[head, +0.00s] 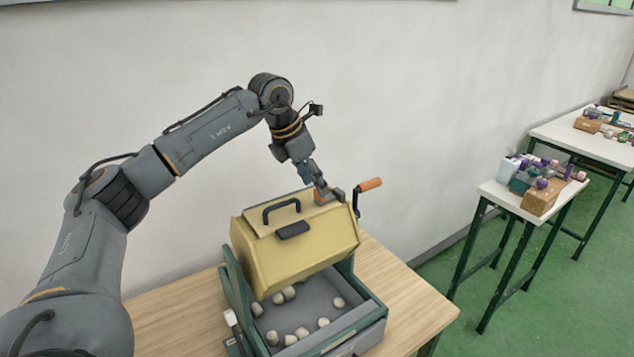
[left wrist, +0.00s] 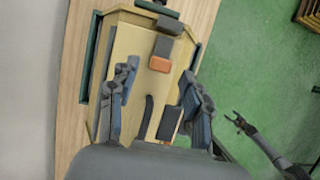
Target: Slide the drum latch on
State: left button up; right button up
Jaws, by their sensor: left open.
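The yellow drum (head: 300,248) sits tilted in its green frame on the table. Its lid carries a black handle (head: 281,209) and a dark grey plate (head: 292,230). An orange tab (left wrist: 159,64) with a grey strip, which looks like the latch, lies on the drum top in the left wrist view. My left gripper (head: 325,185) is at the drum's right end, close to this tab; contact cannot be told. In the left wrist view its fingers (left wrist: 158,96) are spread with nothing between them. My right gripper (left wrist: 235,118) appears open over the floor, away from the drum.
A crank with an orange grip (head: 370,184) sticks out at the drum's right. A grey tray (head: 355,312) under the drum holds several pale lumps. The wooden table (head: 405,295) has free room at right. White side tables (head: 505,196) with blocks stand farther right.

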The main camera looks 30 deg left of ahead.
pick_arm(q)
jog(key=shift+p+x, duration=0.3)
jog(key=shift+x, duration=1.1)
grip_shut()
